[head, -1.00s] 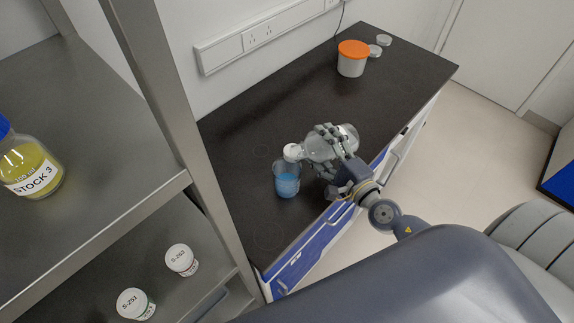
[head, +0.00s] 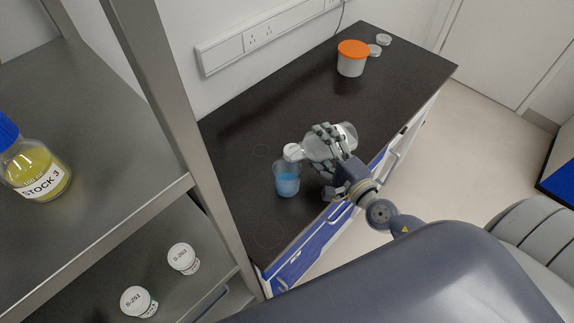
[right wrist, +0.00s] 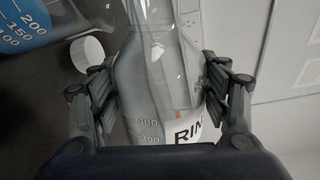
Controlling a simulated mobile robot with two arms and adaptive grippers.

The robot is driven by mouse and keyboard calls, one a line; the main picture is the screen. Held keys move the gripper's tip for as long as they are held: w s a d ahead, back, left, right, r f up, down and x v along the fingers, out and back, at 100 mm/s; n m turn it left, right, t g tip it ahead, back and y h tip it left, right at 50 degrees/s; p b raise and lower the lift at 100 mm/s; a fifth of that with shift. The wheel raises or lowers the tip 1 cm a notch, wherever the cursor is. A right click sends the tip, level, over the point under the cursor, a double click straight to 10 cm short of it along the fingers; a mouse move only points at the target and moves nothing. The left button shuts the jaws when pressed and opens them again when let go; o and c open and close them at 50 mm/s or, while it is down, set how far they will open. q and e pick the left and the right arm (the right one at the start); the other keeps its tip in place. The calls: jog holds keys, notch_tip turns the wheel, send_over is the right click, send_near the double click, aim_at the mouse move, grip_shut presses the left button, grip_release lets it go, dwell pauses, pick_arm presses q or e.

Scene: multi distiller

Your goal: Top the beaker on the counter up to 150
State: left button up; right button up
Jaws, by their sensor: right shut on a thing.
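The beaker (head: 287,182) stands upright on the dark counter (head: 245,205) and holds blue liquid. In the right wrist view the beaker (right wrist: 25,38) shows at top left with marks 100, 150 and 200; I cannot read its level surely. In the right wrist view the bottle (right wrist: 150,85) has a label starting "RIN". I cannot see a stream. My left gripper is out of view.
A tub with an orange lid (head: 353,49) and small white lids (head: 383,39) stand at the counter's far end. The shelf at left holds a yellow STOCK 3 bottle (head: 38,172) and, lower, two small white-capped jars (head: 182,257). A metal post (head: 165,95) stands left of the counter.

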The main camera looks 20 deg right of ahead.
jog(key=shift+a+r+n+p, duration=0.1)
jog(key=shift+r+n+p, duration=0.6)
jog(key=shift+p, duration=0.4)
dwell(1.8)
